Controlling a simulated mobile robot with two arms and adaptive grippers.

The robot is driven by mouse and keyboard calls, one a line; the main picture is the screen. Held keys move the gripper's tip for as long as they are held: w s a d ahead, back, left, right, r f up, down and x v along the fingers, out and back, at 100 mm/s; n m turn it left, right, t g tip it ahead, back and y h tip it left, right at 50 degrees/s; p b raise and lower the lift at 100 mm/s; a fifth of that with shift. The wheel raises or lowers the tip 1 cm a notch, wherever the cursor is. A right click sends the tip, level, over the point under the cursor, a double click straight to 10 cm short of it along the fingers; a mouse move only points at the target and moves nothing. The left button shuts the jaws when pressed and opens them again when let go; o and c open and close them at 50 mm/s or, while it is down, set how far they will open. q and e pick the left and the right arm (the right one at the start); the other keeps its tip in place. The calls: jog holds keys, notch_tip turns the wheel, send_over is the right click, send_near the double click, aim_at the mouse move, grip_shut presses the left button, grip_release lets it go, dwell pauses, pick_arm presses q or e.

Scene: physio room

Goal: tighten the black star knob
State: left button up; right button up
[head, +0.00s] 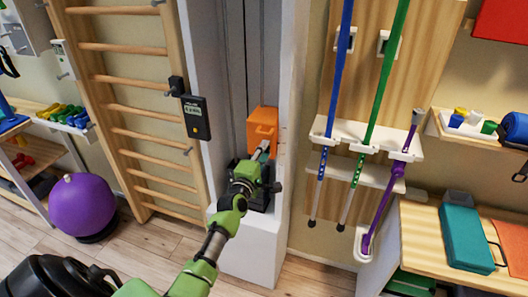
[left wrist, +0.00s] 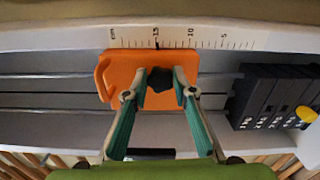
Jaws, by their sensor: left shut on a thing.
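The black star knob (left wrist: 160,78) sits on the front of an orange sliding block (left wrist: 118,68) in the left wrist view. In the head view the orange block (head: 263,118) shows in the grey column, and the gripper hides the knob. My left gripper (head: 266,146) reaches up to the block. In the left wrist view the green fingers of my left gripper (left wrist: 161,80) stand on either side of the knob, shut on it. My right gripper is in neither view.
A centimetre scale (left wrist: 185,40) runs along the column beside the block. Black weight plates (left wrist: 268,95) with a yellow pin (left wrist: 306,114) are close by. Wooden wall bars (head: 140,110) stand left of the column. Blue (head: 340,60) and green (head: 388,70) poles hang to the right.

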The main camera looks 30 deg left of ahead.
pick_arm(q)
jog(key=n+b, duration=0.1)
jog(key=n, duration=0.9)
jog(key=n+b, duration=0.1)
jog(key=n, duration=1)
jog(key=n+b, duration=0.1)
jog(key=n, duration=0.9)
jog(key=shift+s+a+n, duration=0.1)
jog(key=shift+a+n, duration=0.25)
jog(key=shift+n, duration=0.05)
dwell(0.4)
jog(key=shift+m, duration=0.3)
jog(key=o, duration=1.1)
